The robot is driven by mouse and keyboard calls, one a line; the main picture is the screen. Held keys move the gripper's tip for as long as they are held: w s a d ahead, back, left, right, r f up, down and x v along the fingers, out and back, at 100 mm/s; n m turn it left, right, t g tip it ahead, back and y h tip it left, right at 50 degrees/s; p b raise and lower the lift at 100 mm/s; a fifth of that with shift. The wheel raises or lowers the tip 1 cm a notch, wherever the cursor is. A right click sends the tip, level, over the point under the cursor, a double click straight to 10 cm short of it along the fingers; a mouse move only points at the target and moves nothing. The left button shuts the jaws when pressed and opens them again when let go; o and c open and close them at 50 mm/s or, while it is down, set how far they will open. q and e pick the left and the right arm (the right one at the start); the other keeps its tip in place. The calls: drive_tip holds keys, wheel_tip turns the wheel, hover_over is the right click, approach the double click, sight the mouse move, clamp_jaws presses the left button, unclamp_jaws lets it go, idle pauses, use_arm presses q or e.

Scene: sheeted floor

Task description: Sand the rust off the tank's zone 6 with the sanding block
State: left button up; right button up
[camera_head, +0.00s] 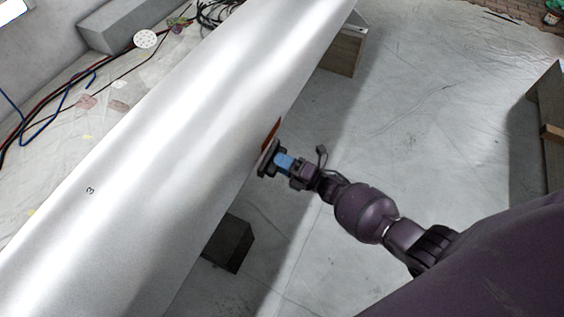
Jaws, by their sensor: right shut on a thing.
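The tank (200,110) is a long pale metallic body running diagonally from lower left to upper right. A small "3" is marked on its left part; no "6" is readable. A reddish-brown rust patch (271,132) shows on the tank's right side, partly hidden. My right gripper (287,163) is shut on the sanding block (268,158), a dark flat pad with a blue part behind it. The pad is at the tank's side beside the rust patch; I cannot tell whether it touches. My left gripper is not in view.
A dark block (229,243) and a wooden block (345,50) stand at the tank's underside. Cables (50,110) lie on the sheeted floor at left. A wooden structure (550,115) stands at the right edge. The sheeted floor (440,110) between is mostly clear.

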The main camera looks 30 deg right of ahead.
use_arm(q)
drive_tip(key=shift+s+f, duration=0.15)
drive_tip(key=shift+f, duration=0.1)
use_arm(e)
drive_tip(key=shift+x, duration=0.95)
